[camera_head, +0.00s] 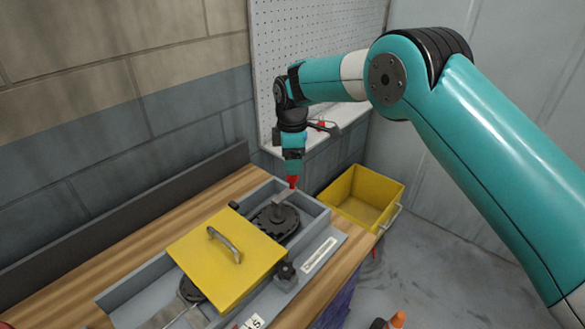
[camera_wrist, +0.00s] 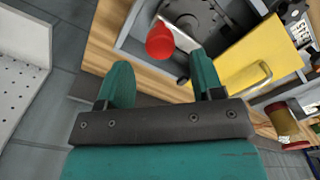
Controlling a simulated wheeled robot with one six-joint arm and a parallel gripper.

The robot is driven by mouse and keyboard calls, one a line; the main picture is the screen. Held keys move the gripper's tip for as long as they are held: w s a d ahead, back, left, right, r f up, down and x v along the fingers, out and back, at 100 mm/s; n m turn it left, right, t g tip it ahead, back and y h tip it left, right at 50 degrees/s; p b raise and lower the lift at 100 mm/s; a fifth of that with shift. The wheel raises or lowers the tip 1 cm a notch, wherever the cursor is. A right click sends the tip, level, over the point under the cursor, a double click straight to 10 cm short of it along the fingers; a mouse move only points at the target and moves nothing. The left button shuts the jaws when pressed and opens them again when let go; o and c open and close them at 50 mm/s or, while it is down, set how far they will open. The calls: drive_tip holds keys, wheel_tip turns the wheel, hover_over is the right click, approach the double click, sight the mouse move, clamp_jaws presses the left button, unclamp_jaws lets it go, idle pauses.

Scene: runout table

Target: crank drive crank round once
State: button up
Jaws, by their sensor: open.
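The drive crank has a red knob (camera_head: 292,182) at the end of a grey crank arm (camera_head: 283,196), over a dark round disc (camera_head: 283,228) in the grey frame. In the wrist view the red knob (camera_wrist: 160,42) lies just ahead of the fingertips, roughly midway between them. My gripper (camera_head: 292,174) is above the crank and points down at the knob. In the wrist view my gripper (camera_wrist: 162,62) shows two teal fingers spread apart, with nothing held. I cannot tell whether a finger touches the knob.
A yellow cover (camera_head: 205,262) with a metal handle sits on the frame beside the crank. A black knob (camera_head: 286,275) stands at the frame's front side. A yellow bin (camera_head: 350,212) is behind and right. A dark backboard (camera_head: 120,215) runs along the wooden table.

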drive_tip(key=shift+f+p, duration=0.6)
drive_tip(key=shift+f, duration=1.8)
clamp_jaws()
drive_tip(key=shift+d, duration=0.1)
